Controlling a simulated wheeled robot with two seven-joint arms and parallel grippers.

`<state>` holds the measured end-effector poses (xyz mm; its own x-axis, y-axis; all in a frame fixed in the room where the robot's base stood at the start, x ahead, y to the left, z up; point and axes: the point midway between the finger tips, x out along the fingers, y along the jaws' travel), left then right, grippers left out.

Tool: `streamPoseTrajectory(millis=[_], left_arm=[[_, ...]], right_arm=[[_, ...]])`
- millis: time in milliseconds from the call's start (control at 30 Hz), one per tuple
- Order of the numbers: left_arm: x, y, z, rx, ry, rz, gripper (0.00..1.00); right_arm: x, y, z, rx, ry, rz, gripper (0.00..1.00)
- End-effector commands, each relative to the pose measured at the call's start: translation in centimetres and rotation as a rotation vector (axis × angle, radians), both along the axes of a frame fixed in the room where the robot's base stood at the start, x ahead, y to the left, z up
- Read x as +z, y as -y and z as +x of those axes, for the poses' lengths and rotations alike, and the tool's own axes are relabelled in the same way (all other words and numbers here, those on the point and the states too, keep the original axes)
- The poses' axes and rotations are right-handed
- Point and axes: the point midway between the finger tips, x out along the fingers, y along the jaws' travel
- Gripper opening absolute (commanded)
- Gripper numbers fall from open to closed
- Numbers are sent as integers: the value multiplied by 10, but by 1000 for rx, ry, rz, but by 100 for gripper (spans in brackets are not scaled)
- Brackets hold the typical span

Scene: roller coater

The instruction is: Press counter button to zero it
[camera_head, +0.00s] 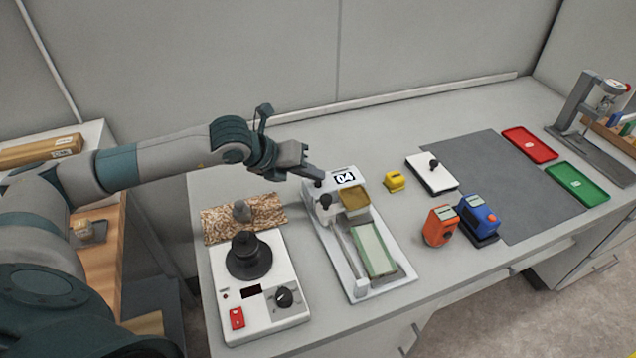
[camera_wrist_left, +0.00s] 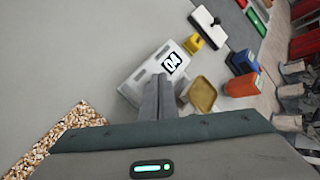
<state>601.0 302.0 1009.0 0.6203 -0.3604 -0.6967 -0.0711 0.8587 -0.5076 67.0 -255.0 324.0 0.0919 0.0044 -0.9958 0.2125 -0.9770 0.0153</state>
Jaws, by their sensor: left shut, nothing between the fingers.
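The roller coater (camera_head: 362,240) is a white machine on the bench, with a green plate and a tan tray on it. Its counter display (camera_head: 344,178) reads 04; the counter also shows in the left wrist view (camera_wrist_left: 172,63). My left gripper (camera_head: 318,178) is shut and empty, with its fingertips over the coater's back end, just left of the counter. In the left wrist view the shut fingers (camera_wrist_left: 160,95) point at the coater's white housing. I cannot tell whether they touch it. The counter button is not clearly seen and may be hidden by the fingers. My right gripper is not in view.
A white device with a black spinner (camera_head: 249,257) and red switch stands left, by a speckled mat (camera_head: 215,222). Right are a yellow block (camera_head: 395,181), a white plate with black knob (camera_head: 432,174), orange (camera_head: 439,226) and blue (camera_head: 479,215) devices, and red (camera_head: 529,144) and green (camera_head: 577,184) trays.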

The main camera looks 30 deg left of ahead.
Motion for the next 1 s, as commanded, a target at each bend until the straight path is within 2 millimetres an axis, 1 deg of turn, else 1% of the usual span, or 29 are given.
streamPoseTrajectory(millis=[1000], left_arm=[[-6, 0, 0, 0, 0, 0, 0]], right_arm=[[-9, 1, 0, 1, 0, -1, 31]])
